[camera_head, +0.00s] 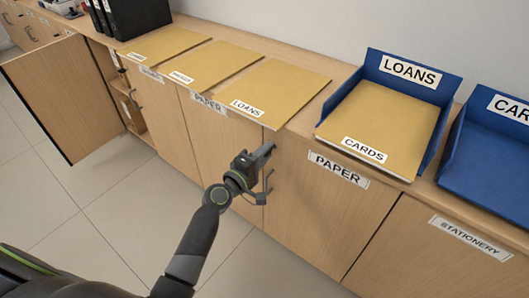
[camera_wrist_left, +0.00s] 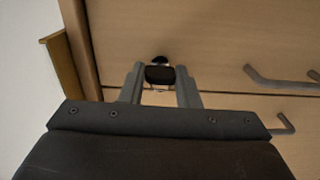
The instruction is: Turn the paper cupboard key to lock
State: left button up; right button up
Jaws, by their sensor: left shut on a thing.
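The paper cupboard is the light wood front with shut doors and a white PAPER label (camera_head: 338,169); a second PAPER label (camera_head: 208,101) sits further left. My left gripper (camera_head: 268,150) is at the upper part of the doors, just under the counter edge and above a bar handle (camera_head: 268,186). In the left wrist view, my left gripper (camera_wrist_left: 160,75) is shut on the dark key head (camera_wrist_left: 159,74), with a black round part right behind it at the door. The key's shaft and its turn angle cannot be made out. My right gripper is out of view.
Yellow folders (camera_head: 272,92) lie along the counter, one close above my gripper. A blue LOANS tray (camera_head: 365,75) holds a CARDS folder (camera_head: 385,125); another blue tray (camera_head: 485,160) stands right. A cupboard door (camera_head: 62,95) stands open at the left. Floor in front is clear.

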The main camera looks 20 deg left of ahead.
pick_arm(q)
jog(key=shift+n, duration=0.3)
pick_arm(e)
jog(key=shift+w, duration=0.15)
pick_arm(q)
jog(key=o, duration=1)
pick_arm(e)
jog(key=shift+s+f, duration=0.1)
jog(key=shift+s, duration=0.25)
pick_arm(q)
jog(key=shift+b+v, duration=0.85)
jog(key=shift+v, duration=7.9)
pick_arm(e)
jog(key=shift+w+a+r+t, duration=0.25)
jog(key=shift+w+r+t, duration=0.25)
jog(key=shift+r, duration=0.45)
